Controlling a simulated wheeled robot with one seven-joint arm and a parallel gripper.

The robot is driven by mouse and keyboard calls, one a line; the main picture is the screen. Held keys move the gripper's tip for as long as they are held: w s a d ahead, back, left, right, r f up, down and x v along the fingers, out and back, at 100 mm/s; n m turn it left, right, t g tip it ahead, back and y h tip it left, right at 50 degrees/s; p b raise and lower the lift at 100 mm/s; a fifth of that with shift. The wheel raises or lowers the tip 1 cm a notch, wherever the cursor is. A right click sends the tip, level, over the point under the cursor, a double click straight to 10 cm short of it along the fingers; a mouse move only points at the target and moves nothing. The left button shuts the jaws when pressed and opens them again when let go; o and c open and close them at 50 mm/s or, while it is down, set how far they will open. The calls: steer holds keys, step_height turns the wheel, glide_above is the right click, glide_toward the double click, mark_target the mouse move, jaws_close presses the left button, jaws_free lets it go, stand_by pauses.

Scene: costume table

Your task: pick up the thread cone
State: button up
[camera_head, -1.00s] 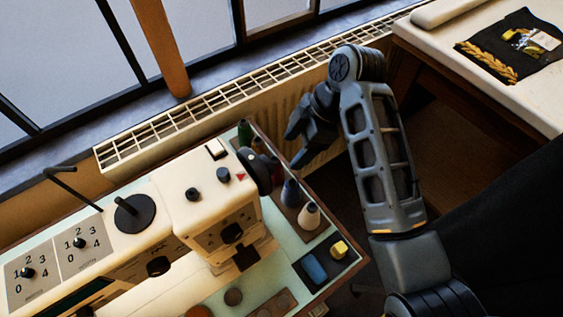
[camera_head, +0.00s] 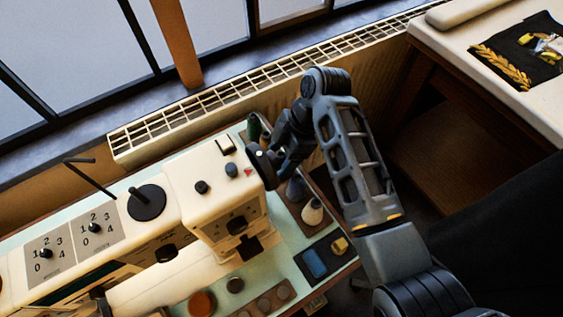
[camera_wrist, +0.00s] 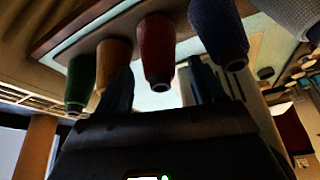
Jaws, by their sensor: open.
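Several thread cones stand in a row along the right edge of the sewing table. In the wrist view they hang upside down in the picture: green (camera_wrist: 80,82), orange (camera_wrist: 113,62), red (camera_wrist: 156,52), blue (camera_wrist: 218,32) and pale grey (camera_wrist: 292,16). My gripper (camera_head: 277,160) is open at the row, beside the sewing machine's end. In the wrist view its dark fingers (camera_wrist: 160,88) show either side of the red cone, with no clear contact. In the head view, green (camera_head: 254,128), blue (camera_head: 296,188) and pale (camera_head: 312,212) cones show; my gripper hides most of the others.
The cream sewing machine (camera_head: 212,195) stands close left of the cones. A dark tray (camera_head: 325,258) with a blue and a yellow item lies in front of them. A radiator (camera_head: 215,108) runs behind the table. A second table (camera_head: 465,38) is at upper right.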

steer(key=shift+c, duration=0.3)
steer(key=c, duration=1.1)
step_height(320, 180, up, 10)
steer(key=shift+r+b, duration=0.1)
steer(key=shift+b, duration=0.6)
